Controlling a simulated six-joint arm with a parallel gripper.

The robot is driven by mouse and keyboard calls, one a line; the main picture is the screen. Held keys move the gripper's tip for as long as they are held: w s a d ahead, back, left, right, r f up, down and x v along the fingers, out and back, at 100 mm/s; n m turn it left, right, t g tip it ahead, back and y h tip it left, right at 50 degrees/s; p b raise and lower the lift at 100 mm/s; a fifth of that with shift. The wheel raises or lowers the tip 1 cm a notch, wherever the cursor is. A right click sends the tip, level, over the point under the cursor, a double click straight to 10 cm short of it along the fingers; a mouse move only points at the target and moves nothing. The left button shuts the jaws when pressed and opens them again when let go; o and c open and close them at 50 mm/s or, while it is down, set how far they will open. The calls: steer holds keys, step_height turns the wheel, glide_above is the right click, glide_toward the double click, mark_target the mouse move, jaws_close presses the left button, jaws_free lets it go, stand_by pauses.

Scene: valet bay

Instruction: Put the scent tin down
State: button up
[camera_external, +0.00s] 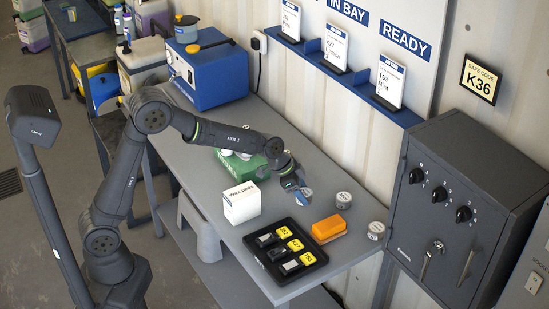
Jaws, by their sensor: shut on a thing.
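My gripper (300,188) is shut on a small round scent tin (306,194), dark with a pale blue side showing. The tin is tilted, just above or at the grey bench (210,170); I cannot tell whether it touches. The jaws partly hide it. Two similar round tins stand to the right on the bench: one tin (343,200) near the wall and another tin (376,231) near the bench's right end. A green box (244,167) with pale round things in it stands left of my gripper, partly behind my arm.
A white wax pads box (241,203), an orange block (328,230) and a black tray (262,254) with yellow-tagged keys sit in front of my gripper. A blue machine (208,72) stands at the back left. A grey safe (455,215) stands at the right.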

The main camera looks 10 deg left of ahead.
steer(key=shift+f, duration=1.85)
steer(key=shift+f, duration=0.1)
steer(key=o, duration=1)
steer(key=shift+f, duration=0.1)
steer(key=v, duration=1.2)
steer(key=shift+a, duration=0.1)
